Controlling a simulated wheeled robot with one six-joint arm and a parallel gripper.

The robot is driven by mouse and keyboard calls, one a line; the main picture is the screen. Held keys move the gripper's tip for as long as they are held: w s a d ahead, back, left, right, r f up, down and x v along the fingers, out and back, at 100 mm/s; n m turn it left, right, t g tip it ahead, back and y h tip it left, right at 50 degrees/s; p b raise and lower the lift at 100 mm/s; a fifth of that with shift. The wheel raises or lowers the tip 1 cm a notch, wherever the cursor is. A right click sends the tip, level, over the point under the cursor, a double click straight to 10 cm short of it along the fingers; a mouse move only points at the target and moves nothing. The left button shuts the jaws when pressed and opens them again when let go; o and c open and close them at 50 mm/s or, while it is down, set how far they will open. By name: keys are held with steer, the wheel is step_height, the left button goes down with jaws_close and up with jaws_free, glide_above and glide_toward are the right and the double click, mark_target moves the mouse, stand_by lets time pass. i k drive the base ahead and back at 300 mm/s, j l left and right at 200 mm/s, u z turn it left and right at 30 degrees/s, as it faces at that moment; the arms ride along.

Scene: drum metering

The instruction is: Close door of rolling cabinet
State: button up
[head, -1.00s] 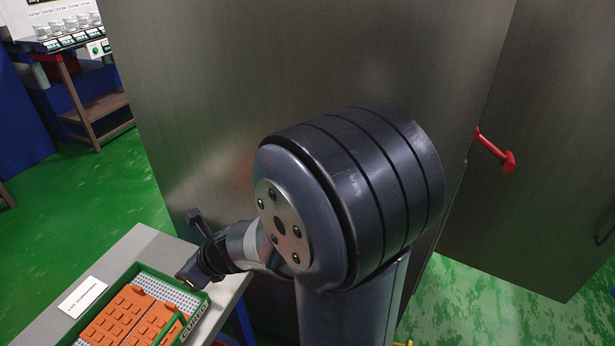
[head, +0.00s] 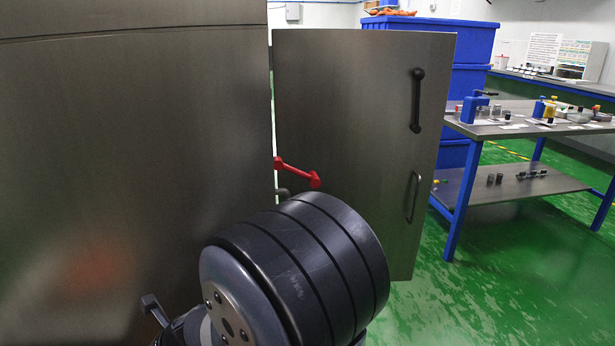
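The rolling cabinet (head: 130,150) is a large grey metal box filling the left of the head view. A grey metal door panel (head: 345,110) stands out to the right of it, with a narrow bright gap between the two at the upper left edge, so it looks open. The panel bears a black upper handle (head: 416,100) and a dark lower pull (head: 413,197). A red lever handle (head: 298,174) sits at the gap. My gripper (head: 160,318) is at the bottom left, apart from the door panel and mostly cut off; its fingers are not clear.
Blue stacked bins (head: 475,75) stand behind the door panel. A blue-legged workbench (head: 510,125) with bottles and small items stands at the right. Green floor (head: 500,290) is open at the lower right. My large dark arm joint covers the lower middle.

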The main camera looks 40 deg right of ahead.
mark_target(344, 99)
steer(key=k+z, duration=0.1)
steer(key=z, duration=0.35)
steer(key=k+l+z, duration=0.1)
steer(key=z, duration=0.4)
steer(key=l+z, duration=0.1)
steer(key=z, duration=0.35)
steer(key=k, duration=0.05)
